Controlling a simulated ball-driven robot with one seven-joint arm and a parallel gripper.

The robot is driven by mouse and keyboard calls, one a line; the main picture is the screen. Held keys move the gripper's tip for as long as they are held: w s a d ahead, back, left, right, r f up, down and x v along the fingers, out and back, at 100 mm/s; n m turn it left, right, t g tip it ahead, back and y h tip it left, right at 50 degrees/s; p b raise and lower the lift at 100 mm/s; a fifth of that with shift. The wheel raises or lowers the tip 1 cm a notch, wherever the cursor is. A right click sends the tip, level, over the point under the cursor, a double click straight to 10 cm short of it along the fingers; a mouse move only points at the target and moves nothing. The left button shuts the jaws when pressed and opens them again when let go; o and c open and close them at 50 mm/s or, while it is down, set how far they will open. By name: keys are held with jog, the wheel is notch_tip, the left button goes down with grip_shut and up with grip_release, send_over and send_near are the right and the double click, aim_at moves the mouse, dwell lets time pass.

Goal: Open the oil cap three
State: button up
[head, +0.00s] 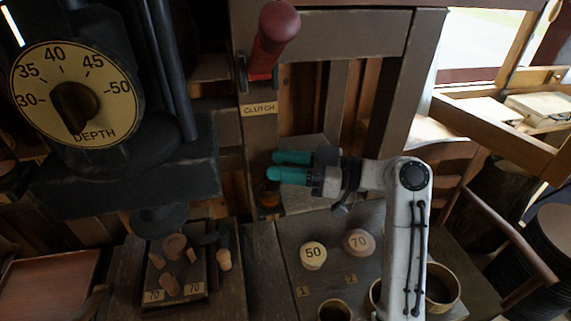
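My gripper (274,166) has two teal fingers pointing left, in front of the wooden frame below the clutch label. One finger shows just above the other, and I see nothing held between them. From this angle I cannot tell how far apart they are. A small amber, glassy thing (269,199) with a dark upper part sits just below the fingertips. It may be an oil cup, but it is partly hidden and I see no number on it. I cannot make out a cap marked three.
A red-handled clutch lever (275,35) rises above the gripper. A depth dial (75,95) is on the dark machine at left.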

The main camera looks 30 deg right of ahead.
jog(key=shift+d, duration=0.1)
jog(key=b+v, duration=0.2)
jog(key=v, duration=0.8)
jog(key=shift+s+d, duration=0.25)
jog(key=shift+s, duration=0.05)
jog(key=shift+r, duration=0.15)
